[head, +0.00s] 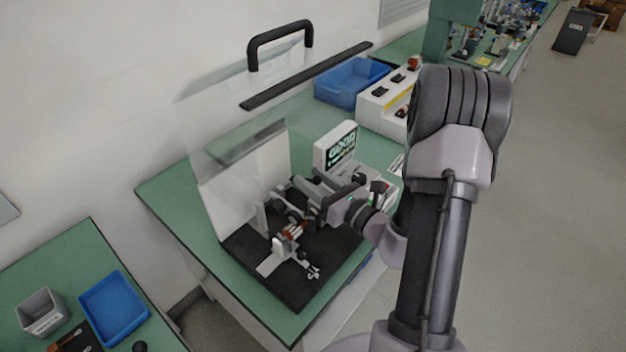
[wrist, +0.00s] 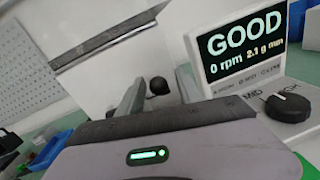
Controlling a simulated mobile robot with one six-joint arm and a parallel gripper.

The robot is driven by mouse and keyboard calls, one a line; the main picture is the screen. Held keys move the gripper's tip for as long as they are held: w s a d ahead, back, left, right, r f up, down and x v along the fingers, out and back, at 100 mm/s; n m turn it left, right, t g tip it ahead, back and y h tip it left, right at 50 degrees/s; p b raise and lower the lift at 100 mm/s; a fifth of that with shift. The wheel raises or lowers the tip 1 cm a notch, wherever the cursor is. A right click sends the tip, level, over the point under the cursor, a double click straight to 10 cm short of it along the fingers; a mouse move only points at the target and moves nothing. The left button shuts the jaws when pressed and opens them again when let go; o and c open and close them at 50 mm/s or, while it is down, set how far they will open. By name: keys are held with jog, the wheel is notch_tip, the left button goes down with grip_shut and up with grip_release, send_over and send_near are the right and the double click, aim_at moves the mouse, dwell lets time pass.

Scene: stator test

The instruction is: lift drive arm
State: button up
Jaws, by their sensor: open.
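The test machine stands on a black base plate (head: 310,268), and my gripper (head: 306,186) is over its back part. In the wrist view my two grey fingers are spread apart, with a black ball knob (wrist: 158,86) showing in the gap between them. The fingers do not visibly close on the knob. I cannot tell whether the knob belongs to the drive arm; much of the machine is hidden by my gripper. A reddish-brown wound part (head: 294,230) sits on the white mount in front of the gripper.
A display (wrist: 241,42) beside the gripper reads GOOD, 0 rpm. A black dial (wrist: 285,108) is below it. A clear guard with a black handle (head: 280,38) stands raised behind the machine. A blue bin (head: 352,82) is at the back; another blue tray (head: 114,307) is at lower left.

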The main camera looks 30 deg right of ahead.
jog(key=shift+c, duration=0.2)
grip_shut()
dwell(1.1)
